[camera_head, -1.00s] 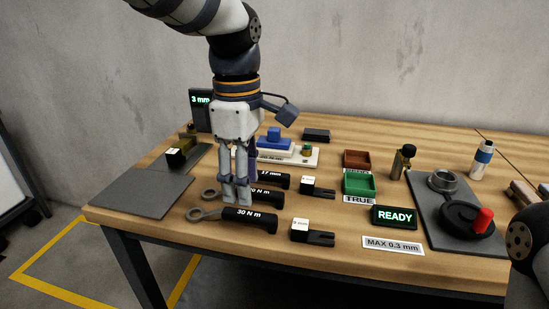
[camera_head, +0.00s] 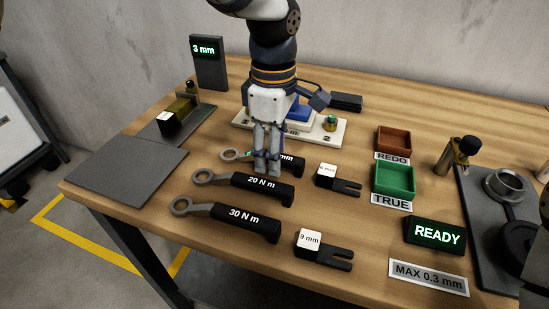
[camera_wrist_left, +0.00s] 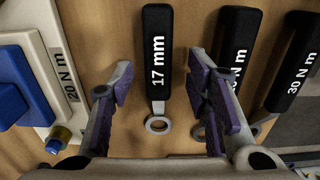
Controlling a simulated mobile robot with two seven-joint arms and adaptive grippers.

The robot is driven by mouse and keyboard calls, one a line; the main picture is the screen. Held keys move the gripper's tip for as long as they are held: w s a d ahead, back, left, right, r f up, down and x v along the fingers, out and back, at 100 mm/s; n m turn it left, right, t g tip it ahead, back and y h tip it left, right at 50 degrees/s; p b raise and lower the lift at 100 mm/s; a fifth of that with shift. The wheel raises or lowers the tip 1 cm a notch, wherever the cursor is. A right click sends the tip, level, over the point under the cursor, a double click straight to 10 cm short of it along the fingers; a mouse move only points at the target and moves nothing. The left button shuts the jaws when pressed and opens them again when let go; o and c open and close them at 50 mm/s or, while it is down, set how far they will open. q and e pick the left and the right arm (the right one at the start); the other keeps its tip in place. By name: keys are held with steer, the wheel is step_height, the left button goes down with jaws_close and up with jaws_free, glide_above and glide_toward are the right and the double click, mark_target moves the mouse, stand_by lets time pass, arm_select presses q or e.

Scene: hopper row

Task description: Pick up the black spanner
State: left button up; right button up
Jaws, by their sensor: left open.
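Three spanners with black handles and grey ring ends lie side by side on the wooden bench. The farthest is marked 17 mm (camera_wrist_left: 157,60); in the head view (camera_head: 291,161) my gripper partly covers it. The middle one is marked 20 N m (camera_head: 262,187) and the nearest 30 N m (camera_head: 243,218). My left gripper (camera_head: 268,170) is open, pointing down at the 17 mm spanner. In the left wrist view its purple-padded fingers (camera_wrist_left: 160,80) stand on either side of that spanner, with no clear contact. My right gripper is not in view.
Two black forked gauges (camera_head: 338,180) (camera_head: 322,248) lie right of the spanners. A white tray with a blue block (camera_head: 240,121) sits behind my gripper. Green (camera_head: 394,191) and red-brown (camera_head: 394,151) bins stand right. A bare grey mat (camera_head: 125,170) lies left.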

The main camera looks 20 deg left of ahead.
arm_select(q)
steer(key=shift+f, duration=0.7)
jaws_close()
steer(key=shift+w+r, duration=0.1)
steer(key=shift+r, duration=0.3)
step_height(320, 180, up, 3)
steer(key=shift+d+r, duration=0.1)
steer(key=shift+r, duration=0.05)
steer(key=s+d+r+p, duration=0.1)
steer(key=s+d+r, duration=0.6)
steer(key=s+r, duration=0.2)
steer(key=shift+s+d, duration=0.3)
steer(key=shift+s, duration=1.1)
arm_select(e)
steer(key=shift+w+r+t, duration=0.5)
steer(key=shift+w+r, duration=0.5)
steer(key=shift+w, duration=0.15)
